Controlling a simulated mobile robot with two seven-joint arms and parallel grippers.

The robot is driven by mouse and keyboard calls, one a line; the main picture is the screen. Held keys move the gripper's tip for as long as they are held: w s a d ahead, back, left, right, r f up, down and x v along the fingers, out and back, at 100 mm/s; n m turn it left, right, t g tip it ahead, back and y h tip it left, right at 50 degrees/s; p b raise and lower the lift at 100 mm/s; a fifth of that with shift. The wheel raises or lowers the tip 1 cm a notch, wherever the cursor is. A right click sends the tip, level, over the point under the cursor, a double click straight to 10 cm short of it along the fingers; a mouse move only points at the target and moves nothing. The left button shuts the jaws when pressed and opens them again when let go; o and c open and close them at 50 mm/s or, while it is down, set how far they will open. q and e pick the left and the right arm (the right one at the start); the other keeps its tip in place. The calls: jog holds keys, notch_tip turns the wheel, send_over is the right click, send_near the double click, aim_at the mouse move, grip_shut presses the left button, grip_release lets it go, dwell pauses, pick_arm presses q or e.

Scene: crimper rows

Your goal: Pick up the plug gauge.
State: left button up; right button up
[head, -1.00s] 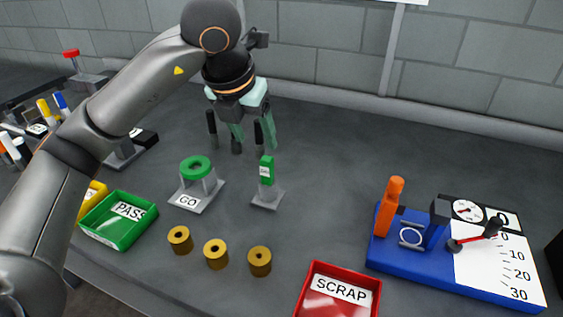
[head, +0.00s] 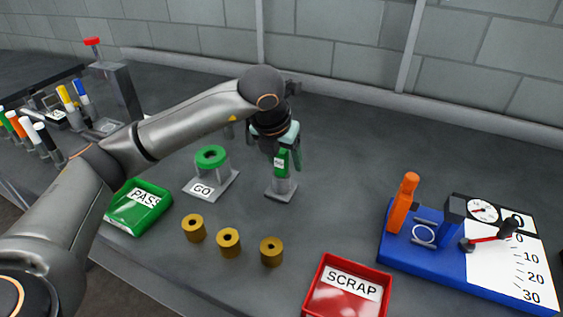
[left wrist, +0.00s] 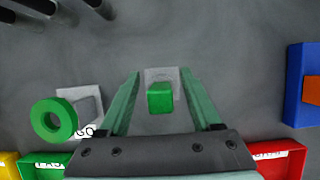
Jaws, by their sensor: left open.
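The plug gauge (head: 280,165) has a green block handle with a small white label and stands upright in a grey stand (head: 281,190) in the middle of the bench. My left gripper (head: 287,164) is over it, pointing down. In the left wrist view, the green top of the plug gauge (left wrist: 160,98) lies between the two spread green fingers of my left gripper (left wrist: 161,76), with a gap on each side. The gripper is open and holds nothing. The lower part of the gauge is hidden in its stand. My right gripper is not in view.
A green ring on a GO stand (head: 201,188) is just left. Several brass bushings (head: 229,242) lie in front. A green PASS tray (head: 125,221), a red SCRAP tray (head: 318,304) and a blue dial fixture (head: 395,252) stand around. The bench behind is clear.

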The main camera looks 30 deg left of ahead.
pick_arm(q)
grip_shut()
dwell(0.5)
